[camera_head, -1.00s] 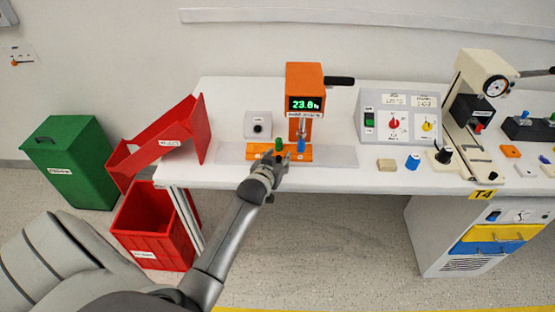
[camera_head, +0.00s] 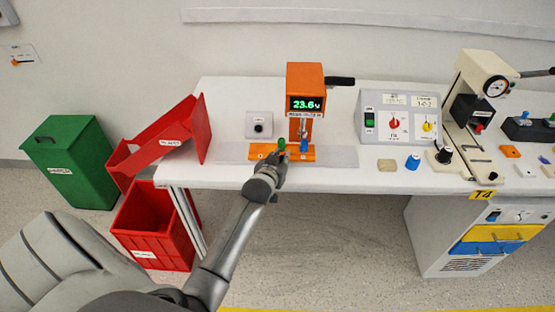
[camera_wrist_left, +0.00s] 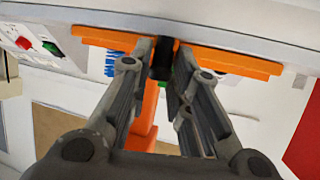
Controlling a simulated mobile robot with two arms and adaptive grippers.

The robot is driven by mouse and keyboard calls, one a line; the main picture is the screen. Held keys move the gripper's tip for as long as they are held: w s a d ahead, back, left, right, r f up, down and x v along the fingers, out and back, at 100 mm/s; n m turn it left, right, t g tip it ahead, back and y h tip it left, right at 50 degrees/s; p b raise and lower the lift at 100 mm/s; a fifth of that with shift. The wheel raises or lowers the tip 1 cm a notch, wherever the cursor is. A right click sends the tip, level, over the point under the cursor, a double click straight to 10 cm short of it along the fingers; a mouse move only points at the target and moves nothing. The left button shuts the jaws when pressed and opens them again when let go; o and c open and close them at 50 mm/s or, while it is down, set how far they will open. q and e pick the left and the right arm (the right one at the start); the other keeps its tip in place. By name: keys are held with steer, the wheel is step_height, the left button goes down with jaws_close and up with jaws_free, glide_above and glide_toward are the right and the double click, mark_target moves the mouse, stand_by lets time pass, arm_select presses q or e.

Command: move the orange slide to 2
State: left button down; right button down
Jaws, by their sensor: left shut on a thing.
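The orange slide (camera_head: 301,155) is a flat bar on the bench, in front of the orange tester. It shows in the left wrist view as an orange bar (camera_wrist_left: 232,60) across the top. A green piece (camera_head: 281,144) and a blue piece (camera_head: 304,146) stand upright along it. My left gripper (camera_head: 280,160) is at the slide's front, left of its middle. In the left wrist view the left gripper (camera_wrist_left: 164,62) is shut on a small dark knob at the slide, with the green piece just behind. The fingers partly hide the knob. My right gripper is out of view.
The orange tester (camera_head: 305,84) with a green display stands behind the slide. A grey switch box (camera_head: 372,110) is to the right, a small grey button box (camera_head: 260,124) to the left.

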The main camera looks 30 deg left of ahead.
mark_target(304, 155)
arm_select(q)
steer(key=w+d, duration=0.2)
steer(key=d, duration=0.1)
steer(key=w+d, duration=0.1)
steer(key=d, duration=0.1)
steer(key=shift+w+d, duration=0.15)
steer(key=shift+d, duration=0.1)
steer(key=shift+a, duration=0.1)
steer(key=c, duration=1.3)
jaws_free()
steer(key=shift+c, duration=0.2)
steer(key=v, duration=1.2)
